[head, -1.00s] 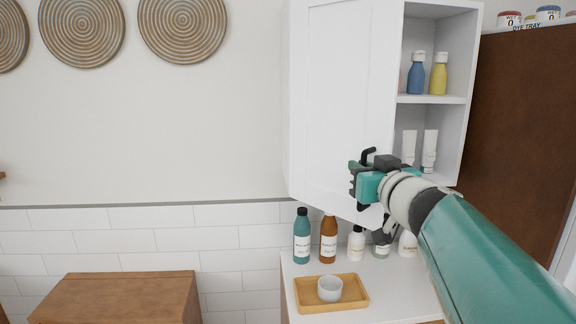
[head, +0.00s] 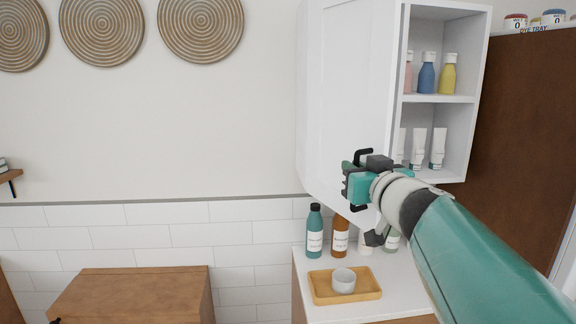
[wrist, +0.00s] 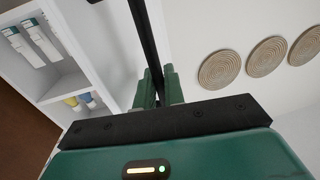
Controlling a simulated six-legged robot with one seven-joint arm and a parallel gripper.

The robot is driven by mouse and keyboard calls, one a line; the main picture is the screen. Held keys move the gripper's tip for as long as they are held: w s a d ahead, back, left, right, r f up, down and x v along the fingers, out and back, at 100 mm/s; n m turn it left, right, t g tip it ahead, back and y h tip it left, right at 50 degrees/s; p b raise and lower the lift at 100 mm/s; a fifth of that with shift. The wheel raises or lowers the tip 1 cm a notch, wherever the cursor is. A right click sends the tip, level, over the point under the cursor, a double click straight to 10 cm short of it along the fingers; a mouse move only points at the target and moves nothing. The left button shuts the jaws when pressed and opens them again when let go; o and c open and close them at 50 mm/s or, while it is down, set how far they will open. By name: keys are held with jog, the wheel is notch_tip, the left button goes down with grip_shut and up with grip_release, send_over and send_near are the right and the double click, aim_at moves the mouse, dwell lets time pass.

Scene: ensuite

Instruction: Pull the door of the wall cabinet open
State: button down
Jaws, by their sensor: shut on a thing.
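The white wall cabinet (head: 437,98) hangs at the upper right in the head view. Its white door (head: 345,85) stands partly open, its right edge swung out toward me, and shelves show to the right of it. My gripper (head: 351,184) is shut on the door's black handle (head: 364,153), near the door's lower right part. In the wrist view my gripper's green fingers (wrist: 158,88) sit on either side of the black handle bar (wrist: 145,40). My gripper and arm hide part of the door's lower edge and the cabinet's lower corner.
Several bottles, including a teal one (head: 314,232), stand on the white counter (head: 385,274) below, behind a wooden tray (head: 318,292) with a grey cup (head: 343,280). A tall brown cabinet (head: 515,140) stands at right. Wall left of the door is clear below the round wall discs (head: 200,28).

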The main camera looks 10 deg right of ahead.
jog(key=shift+a, duration=2.35)
jog(key=c, duration=1.9)
grip_release()
jog(key=s, duration=1.4)
jog(key=shift+d, duration=0.25)
